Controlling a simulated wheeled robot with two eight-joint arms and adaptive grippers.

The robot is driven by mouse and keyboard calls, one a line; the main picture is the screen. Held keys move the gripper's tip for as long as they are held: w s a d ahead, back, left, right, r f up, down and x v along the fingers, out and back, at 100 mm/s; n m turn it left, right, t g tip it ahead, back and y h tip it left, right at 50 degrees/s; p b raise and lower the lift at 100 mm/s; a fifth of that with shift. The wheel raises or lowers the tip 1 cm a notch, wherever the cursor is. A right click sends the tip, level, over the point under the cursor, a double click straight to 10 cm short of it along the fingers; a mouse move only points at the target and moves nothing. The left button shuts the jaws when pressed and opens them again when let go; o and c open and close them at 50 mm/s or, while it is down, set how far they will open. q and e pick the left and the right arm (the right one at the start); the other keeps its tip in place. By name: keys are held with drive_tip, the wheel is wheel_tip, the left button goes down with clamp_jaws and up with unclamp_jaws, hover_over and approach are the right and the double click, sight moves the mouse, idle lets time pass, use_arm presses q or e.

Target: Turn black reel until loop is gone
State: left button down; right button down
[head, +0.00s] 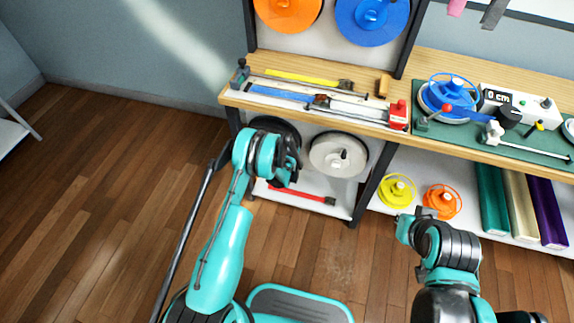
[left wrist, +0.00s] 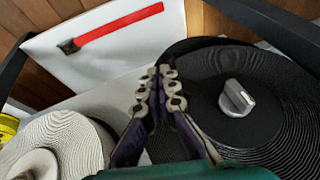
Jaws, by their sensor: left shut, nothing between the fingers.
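The black reel (left wrist: 275,125) fills the right of the left wrist view, with wound black strap and a grey knob (left wrist: 236,98) at its middle. I cannot make out a loose loop of strap. My right gripper (head: 416,216) is low at the right, away from the reel; its fingers are unclear.
A white reel (head: 338,155) hangs beside the black one, also at the left in the left wrist view. A red strap (head: 300,192) lies on the white panel below. The wooden bench (head: 360,110) above carries straps and a measuring device. Dark posts flank the reel bay.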

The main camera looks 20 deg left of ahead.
use_arm(q)
drive_tip(key=shift+a+f, duration=0.2)
drive_tip(key=shift+f, duration=0.05)
drive_tip(key=shift+a+f, duration=0.35)
drive_tip(key=shift+f, duration=0.2)
idle(0.5)
drive_tip(key=a+f, duration=0.3)
drive_tip(key=a, duration=0.3)
drive_tip(key=shift+w+a, duration=0.2)
drive_tip(key=shift+a, duration=0.1)
idle(0.5)
drive_tip(key=shift+a+f, duration=0.1)
drive_tip(key=shift+a, duration=0.05)
idle(0.6)
